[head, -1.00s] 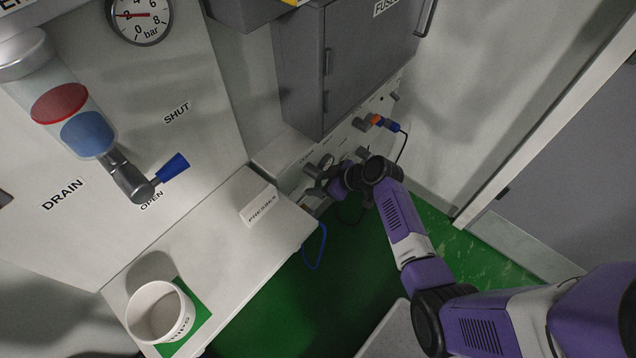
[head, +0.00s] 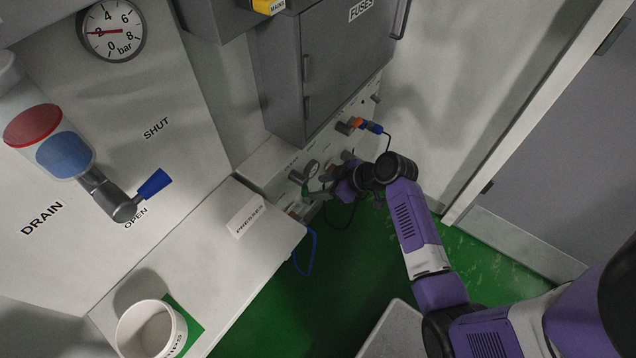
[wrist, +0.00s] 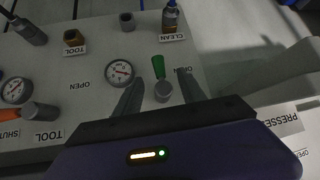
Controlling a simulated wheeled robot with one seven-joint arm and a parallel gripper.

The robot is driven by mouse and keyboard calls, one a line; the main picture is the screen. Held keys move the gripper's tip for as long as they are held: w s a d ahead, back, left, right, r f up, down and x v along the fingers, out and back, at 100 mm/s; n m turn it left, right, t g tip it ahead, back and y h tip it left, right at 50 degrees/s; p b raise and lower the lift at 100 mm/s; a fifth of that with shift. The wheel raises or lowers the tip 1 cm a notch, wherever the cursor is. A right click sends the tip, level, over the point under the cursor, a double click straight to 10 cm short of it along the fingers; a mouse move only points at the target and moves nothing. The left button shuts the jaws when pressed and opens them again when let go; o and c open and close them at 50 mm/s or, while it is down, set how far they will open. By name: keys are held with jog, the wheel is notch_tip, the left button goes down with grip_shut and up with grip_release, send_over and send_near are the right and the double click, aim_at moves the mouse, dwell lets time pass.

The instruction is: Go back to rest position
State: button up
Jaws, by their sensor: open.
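My gripper (wrist: 160,97) is open, its two grey fingers spread on either side of a valve with a green handle (wrist: 158,67) and a grey round body. I cannot tell whether the fingers touch it. In the head view the purple and white arm reaches down to the low panel, with my gripper (head: 318,192) close to the panel face. The green handle (head: 305,189) shows beside it there. A small gauge (wrist: 119,72) sits left of the valve in the wrist view.
An orange-handled valve (wrist: 40,111) and another gauge (wrist: 15,90) are further left on the panel. The grey fuse cabinet (head: 325,70) overhangs the panel. A bench with a white cup (head: 140,335) is at left. Green floor (head: 300,310) lies open below.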

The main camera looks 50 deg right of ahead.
dwell(0.3)
jog(key=s+a+r+m+h, duration=0.15)
jog(key=s+a, duration=0.25)
jog(key=s, duration=0.4)
jog(key=s+a+f+m+h, duration=0.1)
jog(key=s+a+h, duration=0.2)
jog(key=s+a, duration=0.35)
jog(key=s+a+r+t+y, duration=0.1)
jog(key=s+a+r+t, duration=0.2)
jog(key=r, duration=0.8)
jog(key=s+a+r+t+y, duration=0.1)
jog(key=s+a+r+t, duration=0.2)
jog(key=s+a+r, duration=0.4)
notch_tip(320, 180, up, 5)
jog(key=shift+s+f, duration=0.1)
jog(key=shift+s, duration=0.65)
